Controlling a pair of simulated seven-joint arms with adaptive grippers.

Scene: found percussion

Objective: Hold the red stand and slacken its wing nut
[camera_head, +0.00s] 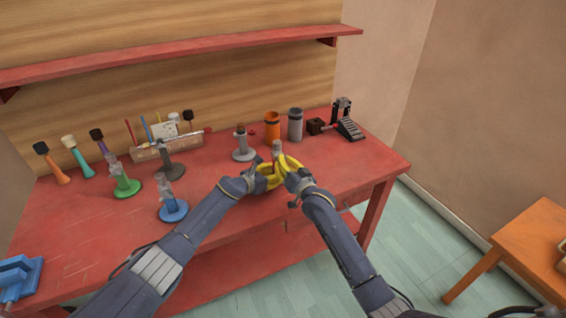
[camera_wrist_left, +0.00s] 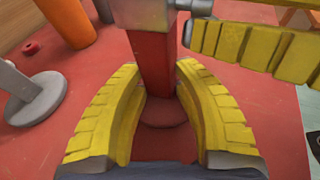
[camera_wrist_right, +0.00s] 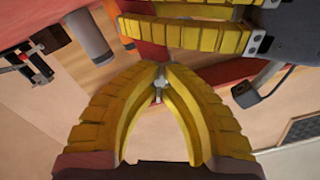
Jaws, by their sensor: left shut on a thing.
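The red stand (camera_wrist_left: 153,66) shows in the left wrist view as an upright red post on a round red base, with a grey metal collar (camera_wrist_left: 145,13) at its top. My left gripper (camera_wrist_left: 158,72) has its yellow fingers shut around the post, below the collar. In the head view my left gripper (camera_head: 268,178) and right gripper (camera_head: 287,164) meet at the stand and hide most of it. In the right wrist view the fingertips of my right gripper (camera_wrist_right: 161,70) close together on a small grey metal piece, which looks like the wing nut (camera_wrist_right: 159,84).
A grey stand (camera_head: 243,153), an orange cylinder (camera_head: 272,127) and a grey cylinder (camera_head: 295,124) stand behind. A black pedal (camera_head: 348,128) is at the right. Green (camera_head: 127,187) and blue (camera_head: 173,211) stands are left of my left arm. The front right tabletop (camera_head: 372,170) is clear.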

